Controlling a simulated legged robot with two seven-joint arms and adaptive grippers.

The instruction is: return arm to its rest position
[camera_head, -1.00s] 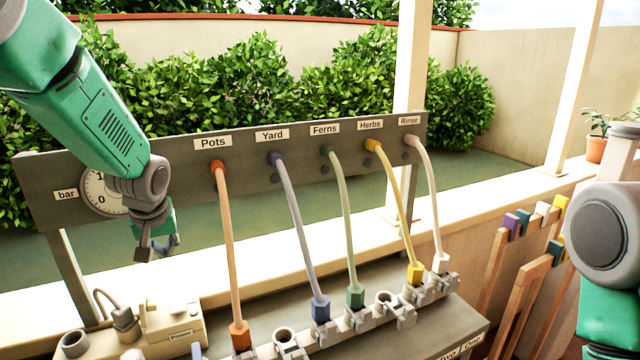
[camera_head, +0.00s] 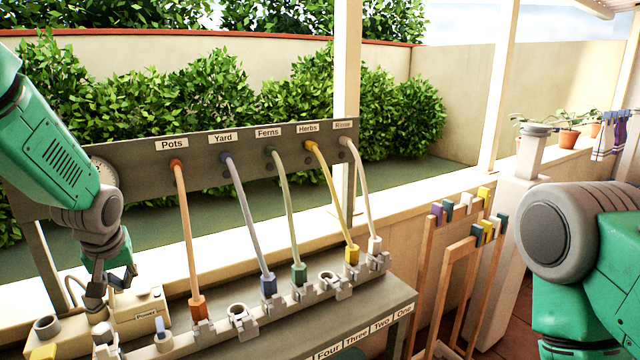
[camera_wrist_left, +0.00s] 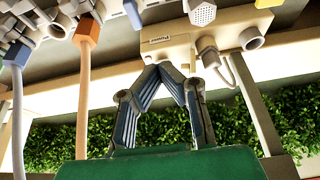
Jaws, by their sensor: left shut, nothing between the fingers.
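My left gripper (camera_head: 113,284) hangs at the left of the head view, shut and empty, near the beige power box (camera_head: 143,312). In the left wrist view its fingertips (camera_wrist_left: 170,68) meet with nothing between them, and the power box (camera_wrist_left: 180,47) shows behind them. My left arm comes in from the upper left, in front of the gauge end of the grey panel (camera_head: 205,180). Part of my right arm shows at the right edge of the head view. My right gripper is out of view.
Coloured hoses run from the panel, labelled Pots to Rinse, down to holders on the bench (camera_head: 380,312). An orange hose (camera_head: 185,240) is closest to my left gripper. A wooden rack with coloured clips (camera_head: 450,235) stands right of the bench.

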